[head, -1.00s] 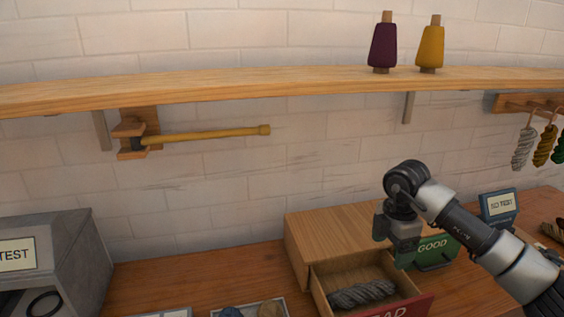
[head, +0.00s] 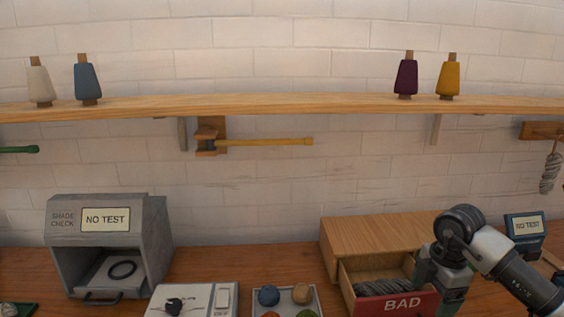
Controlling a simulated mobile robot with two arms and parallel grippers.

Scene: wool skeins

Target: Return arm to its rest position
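My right arm comes in from the right, and its gripper (head: 440,299) points down beside the right end of the open drawer marked BAD (head: 398,306). I cannot see its fingertips clearly, so whether it is open or shut does not show. Grey twisted skeins (head: 380,287) lie in the BAD drawer, which is pulled out of a wooden cabinet (head: 370,235). The gripper and arm cover the cabinet's right front. My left gripper is not in view.
A grey shade-check box (head: 155,235) holding a dark ring (head: 121,270) stands at left. A scale (head: 205,300) and a tray of wool balls (head: 289,287) lie at the front. A shelf (head: 270,106) with yarn cones runs above.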

